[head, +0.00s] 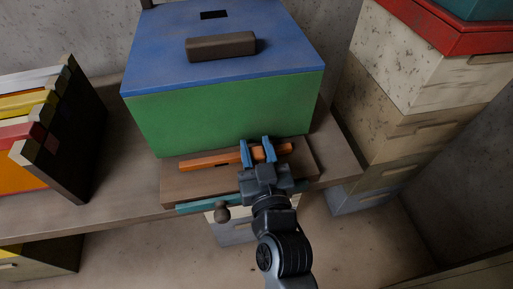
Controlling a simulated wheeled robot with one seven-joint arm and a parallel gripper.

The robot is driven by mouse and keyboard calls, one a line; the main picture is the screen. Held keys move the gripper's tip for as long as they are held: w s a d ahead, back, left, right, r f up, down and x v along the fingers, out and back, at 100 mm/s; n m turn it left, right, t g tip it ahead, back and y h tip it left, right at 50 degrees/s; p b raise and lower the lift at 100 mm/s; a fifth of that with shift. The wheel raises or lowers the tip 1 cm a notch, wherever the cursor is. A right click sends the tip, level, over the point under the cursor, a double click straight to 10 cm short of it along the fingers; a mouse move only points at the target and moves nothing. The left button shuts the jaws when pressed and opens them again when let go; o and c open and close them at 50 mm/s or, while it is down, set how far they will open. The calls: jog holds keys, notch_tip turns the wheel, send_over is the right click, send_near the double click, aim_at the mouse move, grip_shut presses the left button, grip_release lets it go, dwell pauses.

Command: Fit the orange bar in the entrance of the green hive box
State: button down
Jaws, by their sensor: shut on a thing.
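The green hive box (225,116) stands on a wooden bench with a blue lid (282,48) on top, and a brown block handle (221,45) on that lid. The orange bar (212,159) lies roughly level along the foot of the box's front, just above or on the brown board there. My gripper (258,152) comes from the lower right and its blue fingers are shut on the orange bar, right of its middle. The entrance of the box is hidden or too dark to tell. Whether the bar touches the board or the box, I cannot tell.
A brown landing board (172,189) with a teal strip (192,208) juts out before the box. A dark crate with coloured frames (78,155) stands at the left. Stacked pale hive boxes (420,85) stand close at the right. Bare bench (128,160) shows at the left.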

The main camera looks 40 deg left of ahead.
jog(key=shift+w+a, duration=0.3)
jog(key=shift+a, duration=0.05)
dwell(0.7)
jog(key=c, duration=0.6)
grip_release()
jog(key=shift+f, duration=0.1)
jog(key=shift+s+d+f, duration=0.15)
jog(key=shift+s+d, duration=0.1)
jog(key=shift+d, duration=0.05)
jog(key=b+v, duration=0.3)
jog(key=v, duration=0.4)
jog(key=shift+a, duration=0.1)
